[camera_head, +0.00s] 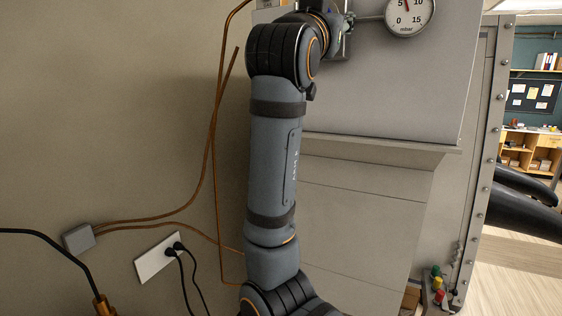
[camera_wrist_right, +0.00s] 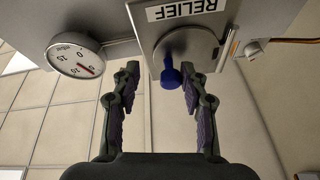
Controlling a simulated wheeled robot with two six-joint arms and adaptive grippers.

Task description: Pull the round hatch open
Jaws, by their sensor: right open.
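The round hatch (camera_wrist_right: 196,44) is a grey disc on a plate under an upside-down RELIEF label (camera_wrist_right: 187,10) in the right wrist view. It looks closed. A blue knob (camera_wrist_right: 171,74) sticks out from it. My right gripper (camera_wrist_right: 160,70) is open, its fingertips on either side of the knob in the picture and the right-hand one closer. I see no finger touching it; whether the knob is fully between the fingers in depth I cannot tell. In the head view my right arm reaches up to the top edge and the hatch is not visible there. My left gripper is not in view.
A round pressure gauge (camera_head: 408,14) juts out beside the hatch; it also shows in the right wrist view (camera_wrist_right: 76,56). The grey cabinet (camera_head: 385,95) has a ledge below. Copper pipes (camera_head: 212,130) and a wall socket (camera_head: 158,257) are on the left. Black curved shapes (camera_head: 527,215) stand at right.

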